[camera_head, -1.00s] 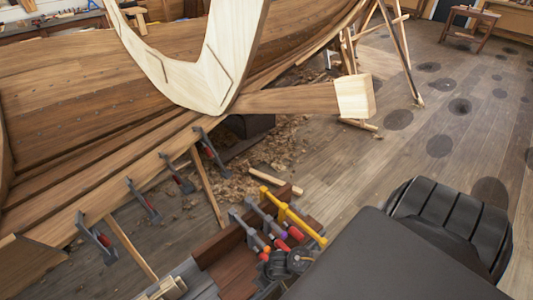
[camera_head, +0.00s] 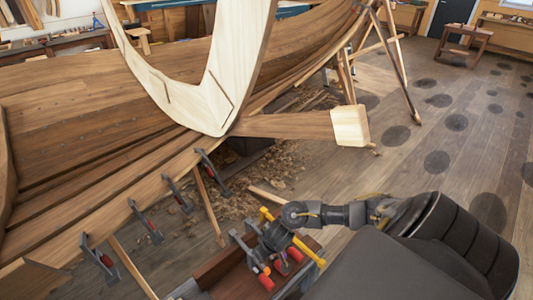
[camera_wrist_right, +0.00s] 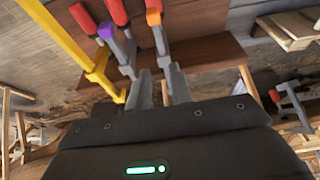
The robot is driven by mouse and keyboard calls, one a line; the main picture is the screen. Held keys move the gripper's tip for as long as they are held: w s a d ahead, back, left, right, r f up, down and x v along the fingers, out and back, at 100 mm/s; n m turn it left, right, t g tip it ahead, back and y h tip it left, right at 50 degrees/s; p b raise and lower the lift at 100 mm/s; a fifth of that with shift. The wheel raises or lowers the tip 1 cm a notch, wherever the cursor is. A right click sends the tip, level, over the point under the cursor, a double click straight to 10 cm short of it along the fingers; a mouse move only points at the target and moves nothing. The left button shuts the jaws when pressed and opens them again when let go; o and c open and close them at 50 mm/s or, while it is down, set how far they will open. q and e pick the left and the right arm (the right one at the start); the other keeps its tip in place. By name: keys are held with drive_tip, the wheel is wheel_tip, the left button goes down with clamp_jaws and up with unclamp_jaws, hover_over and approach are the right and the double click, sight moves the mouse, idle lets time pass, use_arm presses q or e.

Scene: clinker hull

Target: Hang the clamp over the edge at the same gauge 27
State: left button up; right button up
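Several grey clamps with red handles hang along the lower plank edge of the hull, one of them at the front left (camera_head: 99,258). More clamps stand in a brown wooden crate (camera_head: 222,268). In the right wrist view these are a clamp with an orange collar (camera_wrist_right: 155,25), a clamp with a purple collar (camera_wrist_right: 112,42) and a yellow clamp (camera_wrist_right: 72,45). My right gripper (camera_head: 272,238) is over the crate. In its wrist view its two grey fingers (camera_wrist_right: 160,80) stand apart, close to the orange-collared clamp's bar; I cannot tell whether they touch it. My left gripper is out of view.
The wooden hull (camera_head: 100,115) fills the left, with a pale curved frame (camera_head: 205,95) above it. Slanting props stand under the plank. Shavings (camera_head: 240,205) cover the floor beneath. A trestle (camera_head: 400,75) stands behind; the floor at right is open.

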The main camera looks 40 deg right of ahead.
drive_tip(key=b, duration=0.6)
hover_over(262, 265)
wheel_tip(262, 265, down, 6)
drive_tip(key=shift+r, duration=0.1)
drive_tip(key=shift+b+x, duration=1.9)
drive_tip(key=shift+x, duration=1.2)
drive_tip(key=shift+d, duration=0.1)
drive_tip(key=shift+w, duration=0.9)
drive_tip(key=shift+c, duration=0.4)
drive_tip(key=shift+s, duration=0.1)
drive_tip(key=shift+s+p, duration=0.55)
drive_tip(key=shift+p, duration=0.05)
drive_tip(key=shift+o, duration=0.4)
drive_tip(key=shift+o, duration=0.8)
